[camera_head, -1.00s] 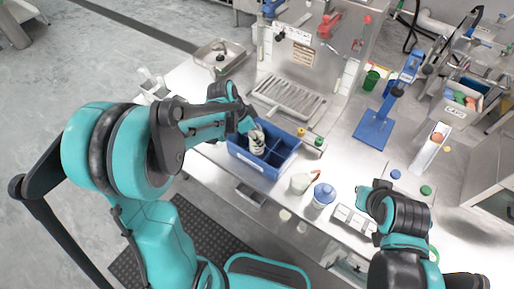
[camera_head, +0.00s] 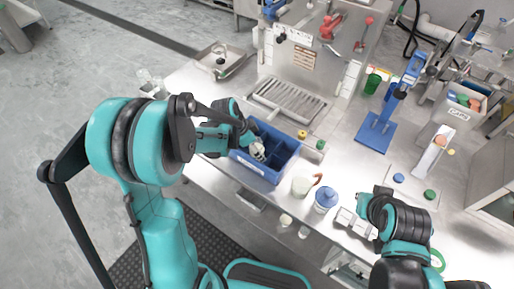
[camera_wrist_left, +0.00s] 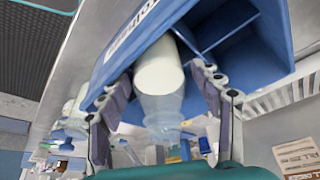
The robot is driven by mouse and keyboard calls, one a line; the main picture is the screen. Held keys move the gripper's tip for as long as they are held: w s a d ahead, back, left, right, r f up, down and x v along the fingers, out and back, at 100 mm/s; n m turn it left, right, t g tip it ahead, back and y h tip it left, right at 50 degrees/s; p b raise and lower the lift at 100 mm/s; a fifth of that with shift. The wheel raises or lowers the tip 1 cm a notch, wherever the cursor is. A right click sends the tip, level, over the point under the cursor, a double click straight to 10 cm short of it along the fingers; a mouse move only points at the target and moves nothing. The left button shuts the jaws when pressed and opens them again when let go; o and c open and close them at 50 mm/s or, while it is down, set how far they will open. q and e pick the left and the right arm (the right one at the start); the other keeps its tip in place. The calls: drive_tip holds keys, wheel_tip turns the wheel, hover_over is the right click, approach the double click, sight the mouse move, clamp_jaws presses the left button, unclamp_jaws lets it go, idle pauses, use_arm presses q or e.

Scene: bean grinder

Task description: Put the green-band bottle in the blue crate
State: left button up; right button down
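The blue crate (camera_head: 269,174) stands on the steel table and has several compartments. My left gripper (camera_head: 258,148) is at its left part. A white and clear bottle (camera_wrist_left: 160,75) is between the two fingers of the left gripper (camera_wrist_left: 163,85) in the left wrist view, with its white part in the crate (camera_wrist_left: 105,62). No green band shows on it. The fingers flank the bottle closely; I cannot tell whether they press on it. My right gripper (camera_head: 364,206) is above the table at the right, its fingers not clear.
A cream jug (camera_head: 302,186) and a blue-lidded jar (camera_head: 326,200) stand right of the crate. A white slotted box (camera_head: 356,224) lies by my right gripper. A drip tray (camera_head: 287,101) is behind the crate, and a blue stand (camera_head: 375,133) is at the right.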

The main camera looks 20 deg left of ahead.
use_arm(q)
drive_tip(key=p+v, duration=0.4)
drive_tip(key=v, duration=0.9)
drive_tip(key=s+r+n+t+y, duration=0.2)
drive_tip(key=s+n, duration=0.3)
drive_tip(key=s, duration=0.2)
drive_tip(key=s+d+r+n+t+y, duration=0.1)
drive_tip(key=s+r+n+t, duration=0.1)
drive_tip(key=s+n, duration=0.3)
drive_tip(key=shift+s+d+r+n+y, duration=0.2)
drive_tip(key=shift+s+r+n+y, duration=0.2)
drive_tip(key=shift+s+r, duration=0.5)
drive_tip(key=shift+f, duration=0.1)
wheel_tip(320, 180, down, 6)
drive_tip(key=b, duration=0.6)
